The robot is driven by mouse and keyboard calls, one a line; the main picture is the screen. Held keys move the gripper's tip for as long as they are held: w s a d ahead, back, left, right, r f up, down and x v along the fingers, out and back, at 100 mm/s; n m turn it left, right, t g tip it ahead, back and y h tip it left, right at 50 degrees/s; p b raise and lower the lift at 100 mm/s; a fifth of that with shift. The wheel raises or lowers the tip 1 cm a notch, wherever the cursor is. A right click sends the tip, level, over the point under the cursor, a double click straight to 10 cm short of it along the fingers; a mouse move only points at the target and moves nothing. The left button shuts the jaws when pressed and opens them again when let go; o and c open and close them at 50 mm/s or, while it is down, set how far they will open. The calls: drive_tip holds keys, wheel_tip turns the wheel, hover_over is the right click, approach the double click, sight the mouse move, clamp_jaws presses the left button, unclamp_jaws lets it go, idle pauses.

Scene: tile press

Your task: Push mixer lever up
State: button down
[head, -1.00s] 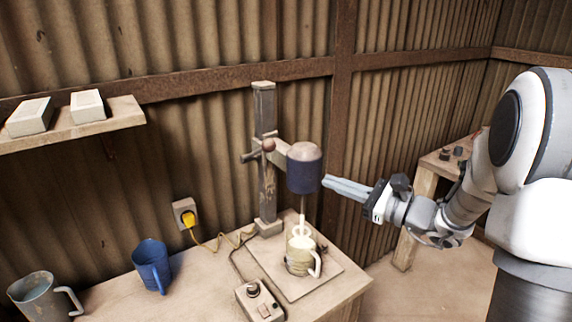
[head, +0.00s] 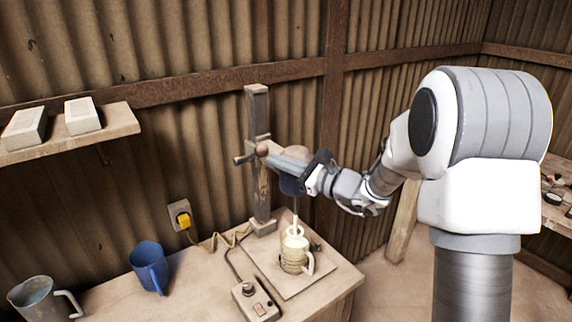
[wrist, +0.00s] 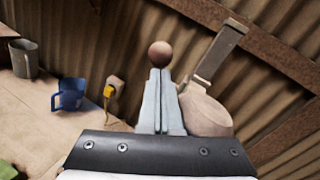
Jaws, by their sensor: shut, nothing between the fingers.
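The mixer stands on the workbench, with a post (head: 258,115) and a motor head (head: 290,187) that is mostly hidden behind my gripper. The lever's round brown knob (head: 263,149) is at the left of the head, by the post. My gripper (head: 270,160) is shut and empty, its fingertips at the knob. In the wrist view the knob (wrist: 160,54) sits right beyond the closed fingertips (wrist: 160,72), with the pinkish motor head (wrist: 205,112) to their right. I cannot tell whether they touch. The mixer's rod goes down into a cream jug (head: 294,252).
A control box (head: 255,301) with a knob stands in front of the mixer board. A blue mug (head: 149,266) and a grey metal mug (head: 42,300) stand to the left. A yellow plug (head: 184,220) is in the wall socket. A shelf (head: 110,127) holds two pale blocks.

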drive_tip(key=shift+w+a+r+p, duration=0.1)
drive_tip(key=shift+r+p, duration=0.45)
drive_tip(key=shift+p, duration=0.05)
drive_tip(key=shift+g+h, duration=0.4)
drive_tip(key=shift+h, duration=0.1)
drive_tip(key=shift+w+a+r+p, duration=0.15)
drive_tip(key=shift+w+a+r, duration=0.2)
drive_tip(key=shift+r, duration=0.4)
drive_tip(key=shift+w+a+r+p, duration=0.2)
drive_tip(key=shift+w+r, duration=0.25)
drive_tip(key=shift+r, duration=0.25)
drive_tip(key=shift+w+a+r+p, duration=0.1)
drive_tip(key=shift+w+a+r, duration=0.25)
drive_tip(key=shift+r, duration=0.4)
drive_tip(key=shift+d, duration=0.1)
